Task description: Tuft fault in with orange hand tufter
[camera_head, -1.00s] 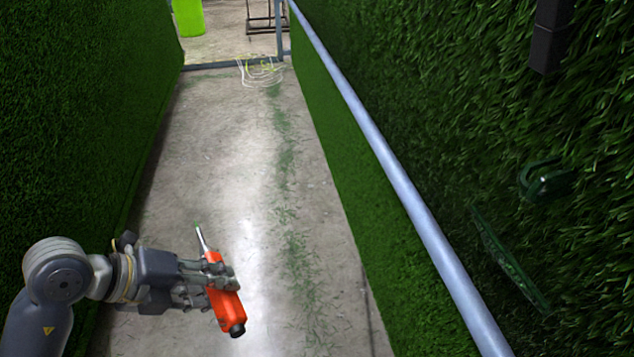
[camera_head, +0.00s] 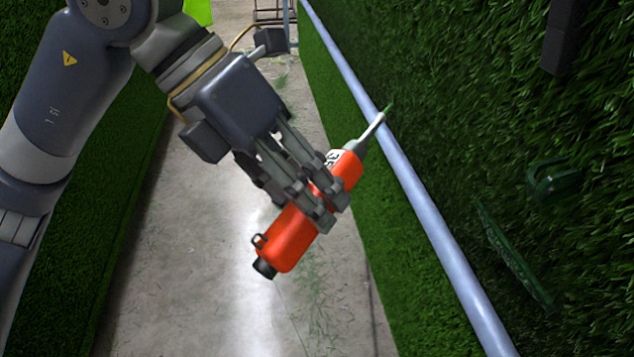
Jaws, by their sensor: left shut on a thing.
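My left gripper (camera_head: 325,200) is shut around the body of the orange hand tufter (camera_head: 292,238), above the aisle floor. The tufter is tilted, its black end cap at the lower left and its thin metal tip at the upper right. The tip has a bit of green at its end and overlaps the grey rail in the picture; I cannot tell whether it touches. The right turf wall (camera_head: 450,90) stands beyond the rail. No fault in the turf can be made out clearly. My right gripper is not in view.
A grey rail (camera_head: 432,222) runs along the right turf wall. A dark green hook-like piece (camera_head: 553,182), a thin green strip (camera_head: 512,255) and a black box (camera_head: 562,35) are on that wall. Another turf wall (camera_head: 70,270) is at left. Concrete floor (camera_head: 200,270) lies between.

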